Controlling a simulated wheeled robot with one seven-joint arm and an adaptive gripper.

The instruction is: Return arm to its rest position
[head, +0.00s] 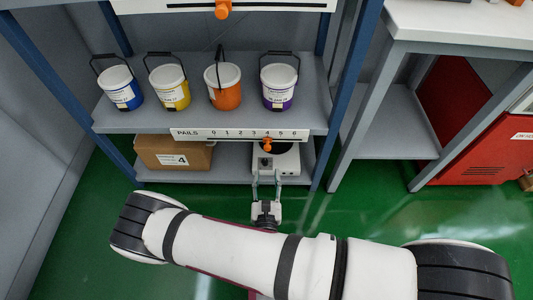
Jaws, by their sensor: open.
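My arm stretches across the bottom of the head view, and my gripper (266,183) points away from me toward the shelf rack. Its two fingers are spread apart, with nothing visible between them. In the picture the fingertips overlap the front of the lower shelf, just below a white device (287,163). I cannot tell whether they touch anything.
Blue, yellow, orange and purple pails (279,84) stand on the shelf (200,118) above a "PAILS" number strip (215,134) with an orange slider (267,145). A cardboard box (172,153) sits below. A grey-framed table (430,20) and red cabinet (470,130) are right. Green floor shows between.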

